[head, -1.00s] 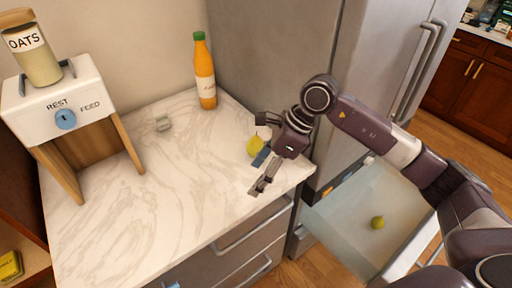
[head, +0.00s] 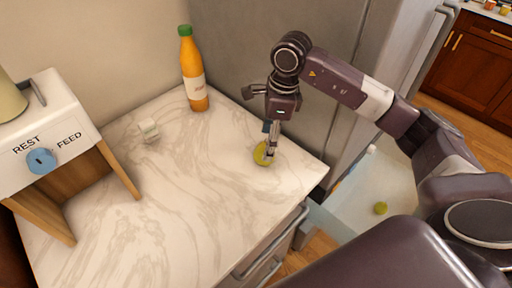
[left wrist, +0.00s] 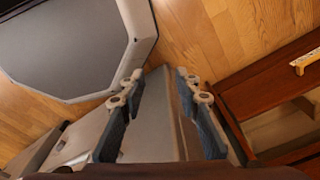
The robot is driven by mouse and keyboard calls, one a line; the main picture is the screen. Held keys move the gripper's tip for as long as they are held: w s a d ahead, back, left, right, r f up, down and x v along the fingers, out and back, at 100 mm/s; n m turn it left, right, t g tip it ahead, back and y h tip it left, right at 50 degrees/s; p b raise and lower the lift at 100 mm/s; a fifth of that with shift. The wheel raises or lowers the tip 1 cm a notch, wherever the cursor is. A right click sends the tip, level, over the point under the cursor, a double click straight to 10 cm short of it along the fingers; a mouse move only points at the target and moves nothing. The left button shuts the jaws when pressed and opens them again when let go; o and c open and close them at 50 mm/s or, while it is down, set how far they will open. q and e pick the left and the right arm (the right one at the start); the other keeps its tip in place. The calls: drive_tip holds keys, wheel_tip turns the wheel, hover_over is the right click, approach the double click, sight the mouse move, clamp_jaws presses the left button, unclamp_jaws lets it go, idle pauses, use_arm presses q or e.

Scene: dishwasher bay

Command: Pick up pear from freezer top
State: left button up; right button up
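A yellow-green pear (head: 261,155) sits on the white marble counter (head: 190,190), near its right end. My right gripper (head: 271,150) points down at the pear, and its fingers cover the pear's right side. I see the fingers nearly edge-on, so I cannot tell whether they are closed on it. A second yellow-green pear (head: 380,208) lies in the pulled-out freezer drawer (head: 350,205) at the right. My left gripper (left wrist: 160,85) shows in the left wrist view, with its two fingers apart and nothing between them. It is out of the head view.
An orange bottle (head: 193,75) stands at the counter's back. A small whitish object (head: 149,130) lies left of it. A wooden dispenser with a blue knob (head: 41,161) stands at the left. The refrigerator (head: 310,90) rises behind my right arm. The counter's middle is clear.

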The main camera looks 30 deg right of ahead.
drive_tip(key=shift+s+f+p, duration=0.2)
drive_tip(key=shift+f+p, duration=0.25)
drive_tip(key=shift+f, duration=0.15)
drive_tip(key=shift+s+f+p, duration=0.2)
drive_tip(key=shift+f+p, duration=0.2)
drive_tip(key=shift+f, duration=0.15)
drive_tip(key=f, duration=0.1)
drive_tip(key=f+p, duration=0.1)
drive_tip(key=w+f, duration=0.1)
drive_tip(key=shift+a+f, duration=0.3)
drive_tip(key=shift+a, duration=0.05)
drive_tip(key=shift+f, duration=0.2)
drive_tip(key=c, duration=0.9)
use_arm(q)
drive_tip(key=shift+s+d+r, duration=0.1)
drive_tip(key=shift+s+r, duration=0.35)
drive_tip(key=shift+r, duration=0.4)
drive_tip(key=shift+s+d+r, duration=0.1)
drive_tip(key=shift+s+r, duration=0.35)
drive_tip(key=shift+r, duration=0.35)
use_arm(e)
drive_tip(key=c, duration=0.5)
